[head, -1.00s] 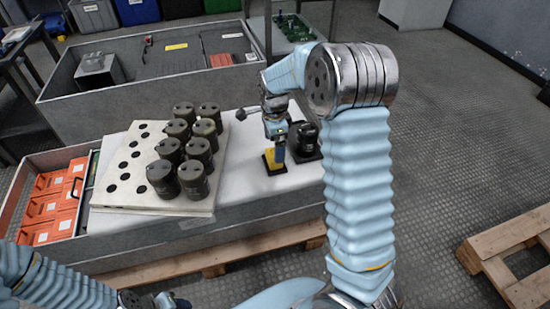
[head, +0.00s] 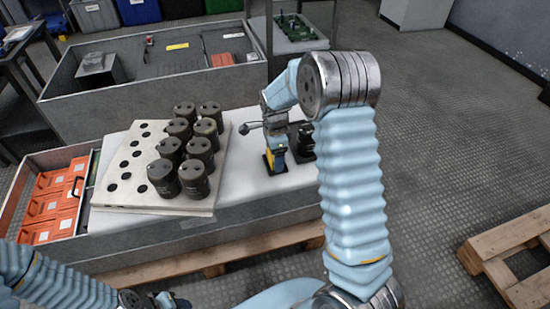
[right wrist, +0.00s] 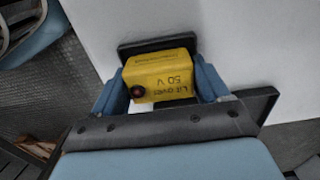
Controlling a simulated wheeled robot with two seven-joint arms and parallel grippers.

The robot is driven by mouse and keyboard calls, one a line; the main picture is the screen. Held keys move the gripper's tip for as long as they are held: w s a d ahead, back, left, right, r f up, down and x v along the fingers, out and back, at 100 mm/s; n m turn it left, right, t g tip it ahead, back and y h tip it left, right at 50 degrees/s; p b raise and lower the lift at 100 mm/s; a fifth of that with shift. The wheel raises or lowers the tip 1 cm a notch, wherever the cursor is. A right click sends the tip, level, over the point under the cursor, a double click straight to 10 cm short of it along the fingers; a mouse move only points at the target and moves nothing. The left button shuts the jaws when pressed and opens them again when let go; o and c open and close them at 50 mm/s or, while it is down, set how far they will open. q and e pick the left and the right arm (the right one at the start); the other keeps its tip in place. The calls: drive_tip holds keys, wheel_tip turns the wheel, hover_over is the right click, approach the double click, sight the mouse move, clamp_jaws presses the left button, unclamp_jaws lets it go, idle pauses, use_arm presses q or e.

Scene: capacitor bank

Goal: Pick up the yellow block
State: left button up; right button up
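The yellow block (head: 278,158) stands upright on a small black base on the white table top (head: 240,180). My right gripper (head: 276,142) is over it from above, hiding its upper part. In the right wrist view, the yellow block (right wrist: 160,80) with dark lettering and a dark round spot lies between the two blue fingers of my right gripper (right wrist: 160,78). The fingers are apart, one on each side, with a narrow gap seen at the right side. My left gripper (head: 172,301) is at the bottom edge, mostly cut off; its fingers cannot be made out.
A dark cylinder-like part (head: 303,142) stands close to the right of the block. To the left, a pale board (head: 130,192) with holes holds several dark capacitors (head: 180,150). Orange boxes (head: 55,205) lie in the left compartment. A grey bin (head: 150,90) stands behind.

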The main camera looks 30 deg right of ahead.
drive_tip(key=shift+c, duration=1.4)
drive_tip(key=shift+r, duration=0.1)
drive_tip(key=shift+r, duration=0.5)
wheel_tip(320, 180, up, 3)
drive_tip(key=shift+a+f, duration=0.15)
drive_tip(key=shift+f, duration=0.05)
drive_tip(key=s+a+r, duration=0.9)
drive_tip(key=a, duration=0.1)
drive_tip(key=shift+s+a+r, duration=0.15)
